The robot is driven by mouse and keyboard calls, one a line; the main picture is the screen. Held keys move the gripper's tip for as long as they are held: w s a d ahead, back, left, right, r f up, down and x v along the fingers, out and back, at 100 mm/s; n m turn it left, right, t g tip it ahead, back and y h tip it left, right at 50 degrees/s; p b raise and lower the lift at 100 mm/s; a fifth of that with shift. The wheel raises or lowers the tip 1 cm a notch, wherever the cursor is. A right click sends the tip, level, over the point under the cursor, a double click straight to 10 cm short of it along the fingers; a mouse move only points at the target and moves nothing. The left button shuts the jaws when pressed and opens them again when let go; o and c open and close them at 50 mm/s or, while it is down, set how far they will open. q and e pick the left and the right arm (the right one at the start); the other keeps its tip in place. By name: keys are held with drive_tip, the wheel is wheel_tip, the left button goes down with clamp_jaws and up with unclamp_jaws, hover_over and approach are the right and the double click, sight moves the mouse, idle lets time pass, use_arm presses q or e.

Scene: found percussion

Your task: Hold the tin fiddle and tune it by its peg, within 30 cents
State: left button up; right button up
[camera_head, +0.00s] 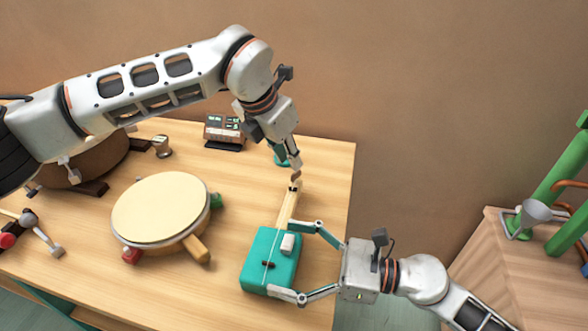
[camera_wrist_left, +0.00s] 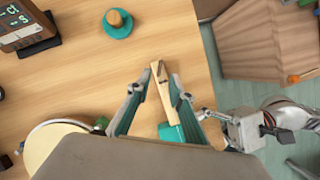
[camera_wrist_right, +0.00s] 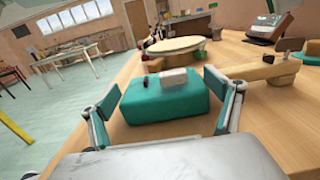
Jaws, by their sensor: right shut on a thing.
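The tin fiddle has a teal tin body (camera_head: 262,258), a pale wooden neck (camera_head: 287,207) and a small brown peg (camera_head: 296,176) at the neck's far end. It lies on the table near the right edge. My right gripper (camera_head: 284,262) is shut on the teal body, one finger on each side; the right wrist view shows the body (camera_wrist_right: 165,100) between the fingers. My left gripper (camera_head: 291,163) is above the peg, pointing down. In the left wrist view its fingers (camera_wrist_left: 153,98) are apart, with the neck (camera_wrist_left: 161,88) showing between them; contact with the peg is not visible.
A box with a lit display (camera_head: 224,130) stands at the back; its reading is unclear. A teal saucer (camera_wrist_left: 118,30) with a brown thing is beyond the neck. A round drum (camera_head: 160,208) sits left of the fiddle. Mallets (camera_head: 40,235) lie far left.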

sight(294, 173)
use_arm(q)
drive_tip(key=shift+x, duration=2.8)
drive_tip(key=shift+w, duration=0.1)
drive_tip(key=shift+c, duration=0.3)
clamp_jaws()
